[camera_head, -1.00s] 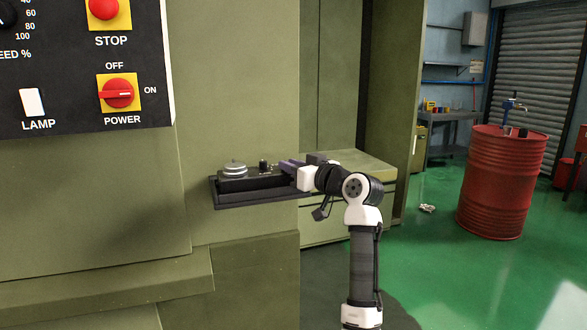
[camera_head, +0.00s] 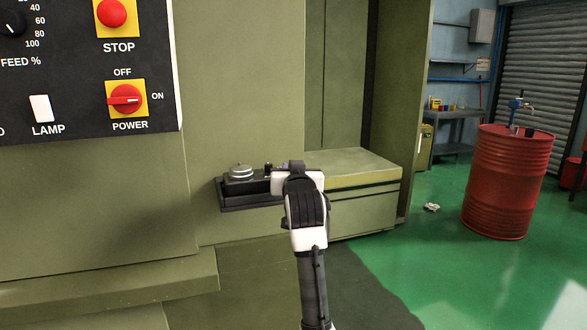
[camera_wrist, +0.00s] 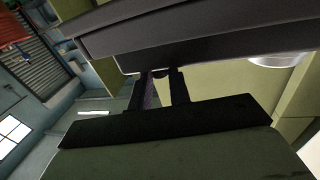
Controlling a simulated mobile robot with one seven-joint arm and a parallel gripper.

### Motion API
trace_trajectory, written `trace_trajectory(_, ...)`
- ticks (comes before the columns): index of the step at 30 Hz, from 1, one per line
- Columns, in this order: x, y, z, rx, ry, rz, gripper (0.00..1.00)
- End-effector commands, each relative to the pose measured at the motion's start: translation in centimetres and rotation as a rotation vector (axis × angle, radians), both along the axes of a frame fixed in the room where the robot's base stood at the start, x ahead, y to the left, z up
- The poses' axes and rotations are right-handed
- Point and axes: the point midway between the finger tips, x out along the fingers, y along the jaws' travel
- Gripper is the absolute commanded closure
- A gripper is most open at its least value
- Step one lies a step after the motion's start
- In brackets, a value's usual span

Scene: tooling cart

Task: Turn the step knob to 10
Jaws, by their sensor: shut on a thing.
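A black control box (camera_head: 228,205) sits on the front of the green machine, with a silver handwheel (camera_head: 240,172) at its left end and a small dark post (camera_head: 268,167) beside the wheel. My gripper (camera_head: 283,172) is at the right part of the box, and its wrist hides what lies there. In the wrist view my two dark fingers (camera_wrist: 163,74) close around a small dark knob (camera_wrist: 160,72) on the box face, apparently the step knob. The silver handwheel (camera_wrist: 275,60) shows to its right. The knob's scale and pointer cannot be read.
A control panel (camera_head: 70,100) with a red stop button (camera_head: 111,13), a lamp switch (camera_head: 41,108) and a red power knob (camera_head: 125,99) is at the upper left. A green ledge (camera_head: 360,165) is right of the box. A red barrel (camera_head: 508,180) stands farther right on open floor.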

Motion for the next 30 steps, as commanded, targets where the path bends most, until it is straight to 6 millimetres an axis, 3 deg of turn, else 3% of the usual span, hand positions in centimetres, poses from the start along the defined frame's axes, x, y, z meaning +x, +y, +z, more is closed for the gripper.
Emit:
trace_trajectory(12,0.03,0.09,-0.09,0.0,0.002,-0.008,1.0)
trace_trajectory(13,0.04,0.09,-0.09,0.0,0.002,-0.008,0.8)
trace_trajectory(18,0.04,0.08,-0.08,-0.001,0.002,-0.008,0.59)
trace_trajectory(30,-0.85,-0.06,-0.11,-0.001,-0.001,-0.008,0.59)
